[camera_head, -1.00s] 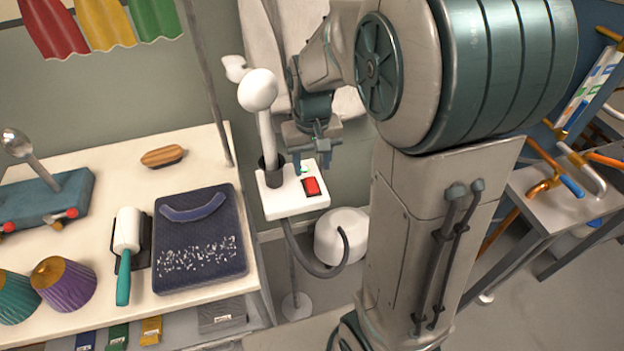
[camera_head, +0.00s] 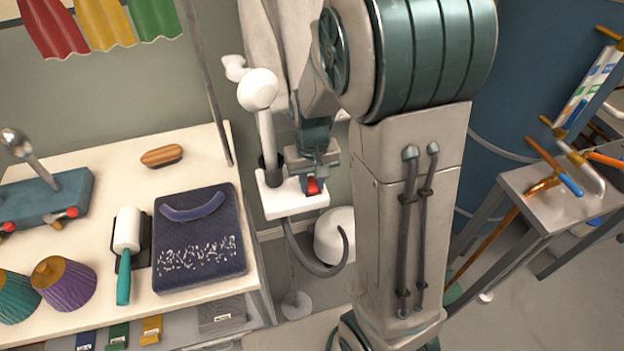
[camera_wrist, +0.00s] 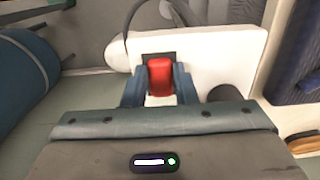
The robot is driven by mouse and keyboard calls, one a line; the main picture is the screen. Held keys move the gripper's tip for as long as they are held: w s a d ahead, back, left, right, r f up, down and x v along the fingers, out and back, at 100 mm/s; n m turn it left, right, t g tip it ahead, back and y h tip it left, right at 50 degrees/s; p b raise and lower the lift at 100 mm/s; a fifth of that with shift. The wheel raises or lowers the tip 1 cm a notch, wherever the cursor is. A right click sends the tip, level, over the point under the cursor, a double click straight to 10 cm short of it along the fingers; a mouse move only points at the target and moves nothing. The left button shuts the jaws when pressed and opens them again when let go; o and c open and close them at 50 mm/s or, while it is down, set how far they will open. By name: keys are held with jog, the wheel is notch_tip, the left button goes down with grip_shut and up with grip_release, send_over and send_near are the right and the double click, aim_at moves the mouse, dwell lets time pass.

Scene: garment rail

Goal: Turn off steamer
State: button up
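The steamer's white switch box (camera_head: 290,206) stands on a thin pole beside the table. Its red switch (camera_head: 313,186) shows under my gripper (camera_head: 314,182). In the wrist view the red switch (camera_wrist: 160,77) lies between the two blue fingertips (camera_wrist: 159,82), one on each side. My gripper is open around it; I cannot tell whether the fingers touch it. The steamer's white head (camera_head: 258,89) stands upright in a dark holder (camera_head: 271,168) on the box. The white tank (camera_head: 334,235) is below, partly hidden by my arm.
The table (camera_head: 133,192) at left holds a dark blue pad (camera_head: 199,262), a lint roller (camera_head: 127,232) and a brush (camera_head: 162,156). A pale garment (camera_head: 263,45) hangs behind the steamer. A grey bench (camera_head: 550,195) with tubular tools stands at right.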

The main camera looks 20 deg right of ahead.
jog(key=shift+r+p, duration=0.1)
jog(key=shift+p, duration=0.2)
jog(key=shift+w+r+g+p, duration=0.15)
jog(key=shift+w+g+p, duration=0.1)
jog(key=shift+g+p, duration=0.5)
jog(key=shift+w+g+p, duration=0.2)
jog(key=shift+g+p, duration=0.4)
jog(key=shift+g, duration=0.15)
jog(key=o, duration=1)
jog(key=b+v, duration=0.1)
jog(key=v, duration=0.6)
jog(key=shift+r, duration=0.1)
